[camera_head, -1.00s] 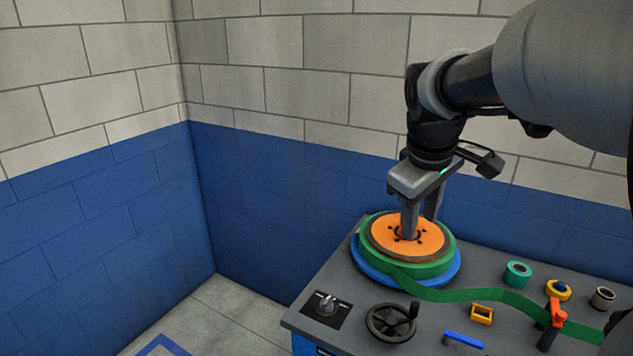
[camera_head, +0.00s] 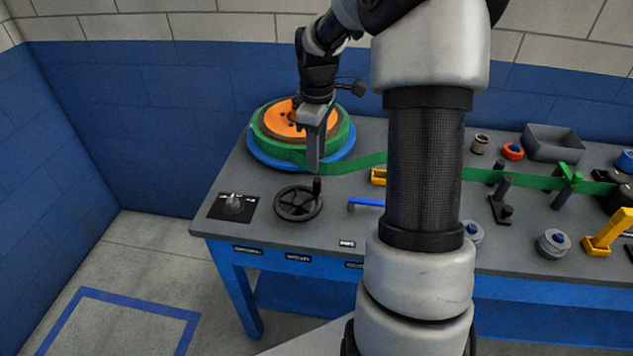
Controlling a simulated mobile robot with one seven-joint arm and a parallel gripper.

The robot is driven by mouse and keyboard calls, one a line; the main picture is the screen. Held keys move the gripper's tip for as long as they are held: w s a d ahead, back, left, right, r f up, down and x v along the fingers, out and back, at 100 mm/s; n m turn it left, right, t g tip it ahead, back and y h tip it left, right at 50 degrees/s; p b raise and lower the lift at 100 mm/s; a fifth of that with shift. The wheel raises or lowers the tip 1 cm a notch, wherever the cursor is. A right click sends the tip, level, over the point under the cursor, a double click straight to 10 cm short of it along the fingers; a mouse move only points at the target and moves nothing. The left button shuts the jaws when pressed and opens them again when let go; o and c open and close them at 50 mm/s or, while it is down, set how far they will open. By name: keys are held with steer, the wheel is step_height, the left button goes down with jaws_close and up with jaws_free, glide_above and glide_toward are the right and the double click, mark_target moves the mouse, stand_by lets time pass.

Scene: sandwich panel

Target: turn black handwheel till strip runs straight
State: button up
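The black handwheel (camera_head: 298,214) lies on the grey tabletop near its front left, with an upright crank knob (camera_head: 317,187) at its back right. The green strip (camera_head: 350,164) leaves the reel with the orange hub (camera_head: 281,122), passes behind my arm, and shows again on the right (camera_head: 525,181). Its middle is hidden, so I cannot tell how straight it runs as a whole. My gripper (camera_head: 313,168) points down just behind and above the knob, apparently not touching it. Its fingers overlap in this view, so their opening is unclear.
A dial on a black plate (camera_head: 232,206) is left of the handwheel, and a blue bar (camera_head: 367,202) is right of it. A yellow bracket (camera_head: 378,176) stands by the strip. Posts and a grey bin (camera_head: 553,142) are farther right. My arm hides the table's middle.

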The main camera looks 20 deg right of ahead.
mark_target(317, 180)
step_height(317, 180, down, 9)
steer(key=shift+f+b, duration=0.15)
steer(key=shift+b, duration=0.2)
jaws_close()
